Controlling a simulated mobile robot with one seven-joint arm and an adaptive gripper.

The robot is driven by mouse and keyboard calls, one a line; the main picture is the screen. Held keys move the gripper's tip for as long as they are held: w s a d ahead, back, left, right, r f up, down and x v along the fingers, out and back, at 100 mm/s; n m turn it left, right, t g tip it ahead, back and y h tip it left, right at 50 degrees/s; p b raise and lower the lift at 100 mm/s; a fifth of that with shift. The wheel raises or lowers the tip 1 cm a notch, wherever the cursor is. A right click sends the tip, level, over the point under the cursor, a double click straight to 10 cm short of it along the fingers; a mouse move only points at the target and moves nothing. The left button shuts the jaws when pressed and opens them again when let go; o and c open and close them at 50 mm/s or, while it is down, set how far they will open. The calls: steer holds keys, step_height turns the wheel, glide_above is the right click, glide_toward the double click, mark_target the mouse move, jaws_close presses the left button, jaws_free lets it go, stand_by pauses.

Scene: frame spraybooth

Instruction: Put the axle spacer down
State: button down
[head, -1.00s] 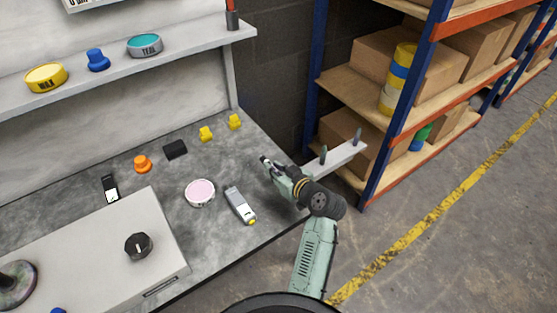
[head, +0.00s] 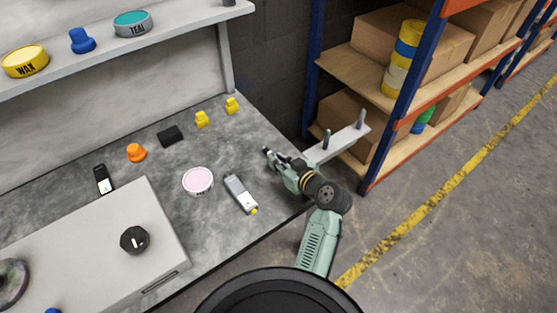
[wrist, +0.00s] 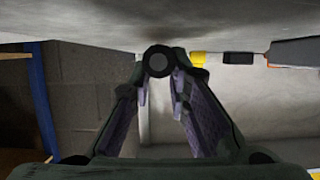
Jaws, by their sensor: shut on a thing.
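My gripper (head: 272,156) is over the right end of the grey bench (head: 225,140), and its fingers point to the back left. In the wrist view my gripper (wrist: 163,85) is shut on the axle spacer (wrist: 158,62), a small dark round piece with a grey centre, held at the fingertips. The bench top (wrist: 90,25) shows upside down there, close beyond the spacer. In the head view the spacer is only a tiny dark spot (head: 266,150). I cannot tell whether it touches the bench.
Yellow pieces (head: 201,119), a black block (head: 170,136), a pink-topped tin (head: 198,181) and a grey handheld device (head: 240,193) lie left of my gripper. A pegged bracket (head: 340,143) and a shelving rack (head: 387,130) stand to the right. Bench around the gripper is clear.

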steer(key=shift+f+b, duration=0.35)
steer(key=shift+f, duration=0.1)
steer(key=c, duration=1.5)
jaws_free()
steer(key=shift+s+f, duration=0.1)
steer(key=shift+f, duration=0.05)
steer(key=shift+r+p, duration=0.75)
steer(key=shift+p, duration=0.1)
steer(key=b+v, duration=0.2)
steer(key=v, duration=1)
